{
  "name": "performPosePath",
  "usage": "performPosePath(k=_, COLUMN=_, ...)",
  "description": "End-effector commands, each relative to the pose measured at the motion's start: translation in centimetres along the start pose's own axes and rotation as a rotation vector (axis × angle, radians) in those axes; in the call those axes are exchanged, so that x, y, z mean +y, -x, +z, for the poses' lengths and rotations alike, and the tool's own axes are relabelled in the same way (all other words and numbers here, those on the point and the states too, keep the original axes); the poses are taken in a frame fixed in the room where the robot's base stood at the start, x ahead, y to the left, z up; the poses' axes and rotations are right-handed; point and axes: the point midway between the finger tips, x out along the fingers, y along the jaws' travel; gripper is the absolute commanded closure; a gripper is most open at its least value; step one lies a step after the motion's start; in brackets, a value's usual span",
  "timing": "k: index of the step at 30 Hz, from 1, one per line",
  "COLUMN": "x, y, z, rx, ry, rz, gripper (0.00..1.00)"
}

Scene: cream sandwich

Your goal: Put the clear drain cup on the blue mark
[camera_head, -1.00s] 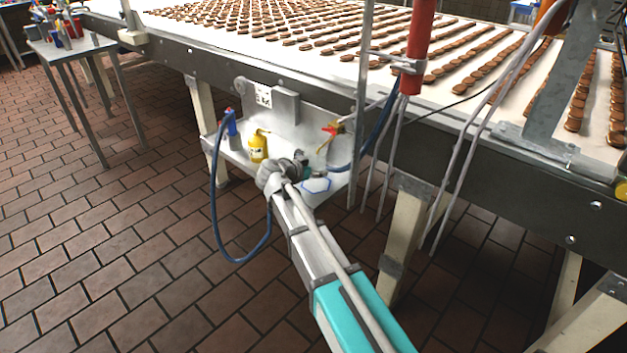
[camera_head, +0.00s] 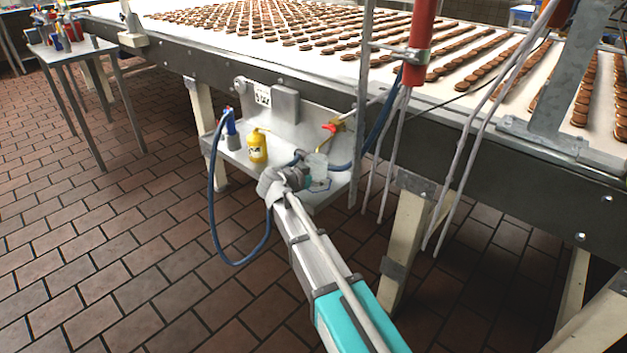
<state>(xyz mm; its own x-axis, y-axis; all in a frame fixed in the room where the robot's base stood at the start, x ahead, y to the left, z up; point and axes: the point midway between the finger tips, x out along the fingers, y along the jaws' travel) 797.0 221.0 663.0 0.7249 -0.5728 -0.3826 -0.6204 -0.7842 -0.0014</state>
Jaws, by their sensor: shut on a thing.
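The clear drain cup (camera_head: 317,165) is a small, see-through, upright cup at the right part of the small metal shelf. My gripper (camera_head: 303,172) reaches in from the lower right and is shut on the cup from its left side. The blue mark (camera_head: 322,187) is a blue outline on the shelf. Only its lower right part shows, just below the cup, with the rest behind the cup and gripper. I cannot tell whether the cup's base touches the shelf.
A yellow bottle (camera_head: 257,147) stands left of my gripper on the shelf (camera_head: 232,158). A blue-topped fitting with a blue hose (camera_head: 212,200) is at the shelf's left edge. A red-handled valve (camera_head: 331,127) sits behind the cup. A metal post (camera_head: 361,120) rises at the right.

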Motion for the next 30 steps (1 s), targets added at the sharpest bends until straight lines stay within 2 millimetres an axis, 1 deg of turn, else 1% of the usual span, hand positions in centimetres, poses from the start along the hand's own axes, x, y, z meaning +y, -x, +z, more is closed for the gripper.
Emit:
performPosePath(k=6, x=0.01, y=0.01, z=-0.04, rx=0.000, ry=0.000, rz=0.000, gripper=0.60)
performPosePath(k=11, x=0.02, y=-0.15, z=0.33, rx=0.000, ry=0.000, rz=0.000, gripper=0.60)
performPosePath(k=12, x=0.02, y=-0.12, z=0.28, rx=0.000, ry=0.000, rz=0.000, gripper=0.08)
performPosePath(k=13, x=0.01, y=-0.10, z=0.24, rx=0.000, ry=0.000, rz=0.000, gripper=0.03)
performPosePath(k=14, x=0.01, y=-0.10, z=0.23, rx=0.000, ry=0.000, rz=0.000, gripper=0.00)
performPosePath(k=30, x=0.00, y=0.02, z=-0.03, rx=0.000, ry=0.000, rz=0.000, gripper=0.00)
